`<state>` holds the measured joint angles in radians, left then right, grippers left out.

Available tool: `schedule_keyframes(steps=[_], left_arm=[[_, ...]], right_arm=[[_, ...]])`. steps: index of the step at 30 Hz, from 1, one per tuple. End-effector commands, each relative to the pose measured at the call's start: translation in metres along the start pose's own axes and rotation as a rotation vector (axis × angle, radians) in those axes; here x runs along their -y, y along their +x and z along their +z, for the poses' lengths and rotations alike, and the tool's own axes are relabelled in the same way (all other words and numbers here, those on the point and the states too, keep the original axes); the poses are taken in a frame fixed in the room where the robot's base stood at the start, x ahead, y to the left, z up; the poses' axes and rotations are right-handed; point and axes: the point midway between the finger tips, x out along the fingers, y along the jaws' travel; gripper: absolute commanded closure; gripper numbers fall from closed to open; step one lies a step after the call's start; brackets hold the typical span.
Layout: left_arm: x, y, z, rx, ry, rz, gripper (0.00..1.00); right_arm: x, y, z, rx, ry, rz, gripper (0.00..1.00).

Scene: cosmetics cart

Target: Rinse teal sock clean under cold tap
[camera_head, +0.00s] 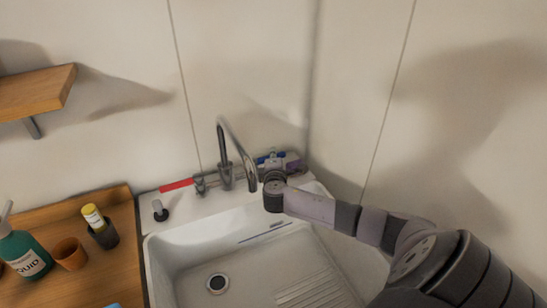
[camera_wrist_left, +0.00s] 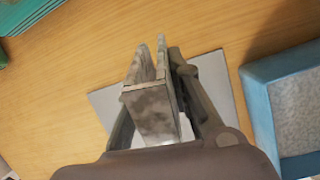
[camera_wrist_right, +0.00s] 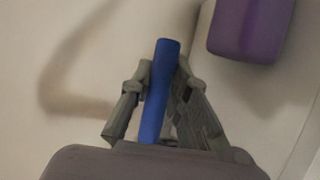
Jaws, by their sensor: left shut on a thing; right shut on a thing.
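The metal tap (camera_head: 222,145) arches over the white sink (camera_head: 185,245). A red lever (camera_head: 176,186) sticks out on its left side. My right gripper (camera_head: 270,163) is at the right side of the tap, and in the right wrist view (camera_wrist_right: 160,85) its fingers are shut on a blue bar (camera_wrist_right: 161,75), apparently the tap's other lever. My left gripper (camera_wrist_left: 155,75) shows only in its wrist view, shut on a grey, mottled thing (camera_wrist_left: 150,112) above a wooden top. I cannot tell whether this is the sock; no teal sock is recognisable. No water is visible at the spout.
A purple container (camera_wrist_right: 245,25) stands close to my right gripper. A green bottle (camera_head: 25,255), a brown cup (camera_head: 70,253) and a yellow-capped bottle (camera_head: 93,217) stand on the wooden counter left of the sink. A blue tray (camera_wrist_left: 262,110) is right of my left gripper.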

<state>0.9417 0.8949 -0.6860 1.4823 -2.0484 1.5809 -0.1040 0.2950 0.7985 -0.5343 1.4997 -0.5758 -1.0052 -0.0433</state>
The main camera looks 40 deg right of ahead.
Motion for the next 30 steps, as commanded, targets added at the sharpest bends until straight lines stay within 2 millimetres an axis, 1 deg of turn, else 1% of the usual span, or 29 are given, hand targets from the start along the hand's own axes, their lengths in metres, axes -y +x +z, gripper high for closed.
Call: schedule_keyframes(steps=[6, 11, 20, 30], left_arm=[[0.0, 0.0, 0.0, 0.0, 0.0, 0.0, 1.0], [0.0, -0.001, 0.0, 0.0, 0.0, 0.0, 1.0], [0.0, 0.0, 0.0, 0.0, 0.0, 0.0, 1.0], [0.0, 0.006, -0.002, 0.0, 0.0, 0.0, 1.0]], right_arm=[[0.001, -0.001, -0.001, 0.004, -0.001, -0.002, 1.0], [0.003, -0.004, 0.0, 0.041, 0.009, -0.007, 1.0], [0.006, -0.017, 0.002, 0.222, 0.048, -0.025, 1.0], [0.01, -0.033, 0.004, 0.438, 0.092, -0.043, 1.0]])
